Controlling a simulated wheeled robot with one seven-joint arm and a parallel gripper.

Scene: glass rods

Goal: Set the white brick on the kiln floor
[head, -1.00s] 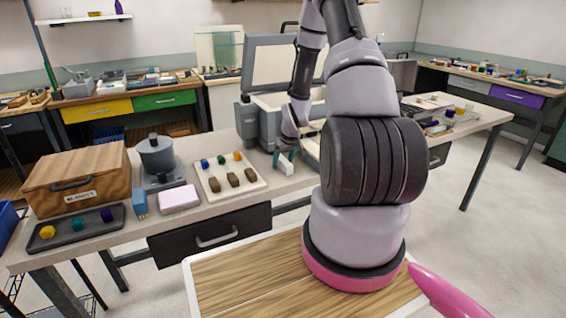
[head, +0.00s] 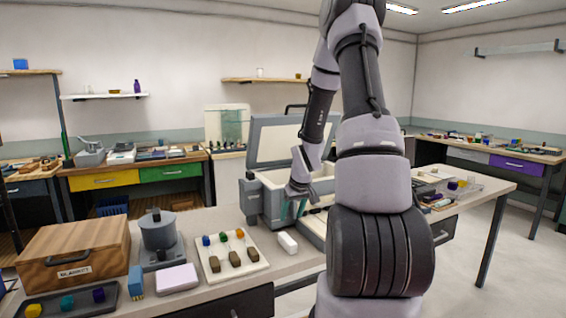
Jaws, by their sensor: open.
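The white brick (head: 287,243) lies on the worktop, just right of the white tray with small coloured pieces. The grey kiln (head: 252,201) stands behind it with its lid (head: 275,141) raised. The pale inner lining shows, but the kiln floor is mostly hidden by the front wall and my arm. My gripper (head: 292,211) is open and empty, with its teal fingers pointing down above and behind the brick, in front of the kiln. A gap shows between fingertips and brick.
The tray (head: 262,262) holds several coloured pieces and brown blocks. Left of it are a pink-white block (head: 177,278), a grey pot-like device (head: 160,240) and a wooden box (head: 75,252). My arm hides much of the worktop to the right.

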